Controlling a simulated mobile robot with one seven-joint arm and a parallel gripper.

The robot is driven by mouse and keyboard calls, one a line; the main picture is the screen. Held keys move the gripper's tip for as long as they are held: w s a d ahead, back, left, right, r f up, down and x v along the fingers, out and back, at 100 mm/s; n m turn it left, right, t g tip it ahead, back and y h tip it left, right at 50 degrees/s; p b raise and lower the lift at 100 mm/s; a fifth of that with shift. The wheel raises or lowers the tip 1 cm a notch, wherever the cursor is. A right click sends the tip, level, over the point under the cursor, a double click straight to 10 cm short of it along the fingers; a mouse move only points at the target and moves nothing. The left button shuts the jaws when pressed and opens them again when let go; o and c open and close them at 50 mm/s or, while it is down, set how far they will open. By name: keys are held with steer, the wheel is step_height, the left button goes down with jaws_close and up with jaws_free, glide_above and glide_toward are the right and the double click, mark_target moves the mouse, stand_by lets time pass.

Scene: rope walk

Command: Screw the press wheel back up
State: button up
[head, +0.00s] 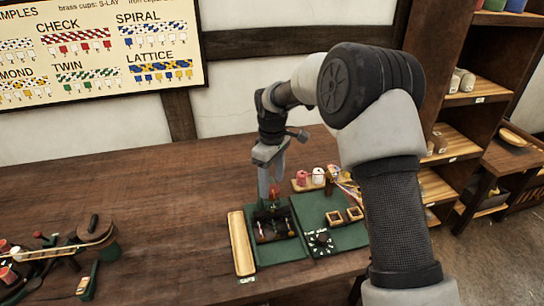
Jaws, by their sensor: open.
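A small dark press (273,226) stands on a green base (285,250) on the wooden bench. A small reddish part (273,191) shows at its top, just under my gripper; it may be the press wheel, but it is too small and too covered to be sure. My gripper (270,183) points down over the press, with its jaws open around or just above this part. I cannot tell whether the fingers touch it. The height of the press screw cannot be made out.
A pale wooden strip (241,244) lies left of the press. A curved wooden device (75,250) stands at far left. Bare bench (150,200) lies between.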

mark_target(272, 189)
step_height(272, 189, up, 16)
steer(key=shift+p, duration=0.3)
steer(key=s+d+r+m+t+p, duration=0.25)
steer(key=s+d+r+m, duration=0.25)
steer(key=s+d+r, duration=0.6)
steer(key=s+d+f+m+t, duration=0.1)
steer(key=s+d+m, duration=0.2)
steer(key=s, duration=0.7)
steer(key=s+d+f+m+t, duration=0.1)
steer(key=s+d+m+t, duration=0.1)
steer(key=s, duration=0.8)
steer(key=shift+d+m+p, duration=0.35)
steer(key=shift+d+m, duration=0.1)
steer(key=shift+m, duration=0.75)
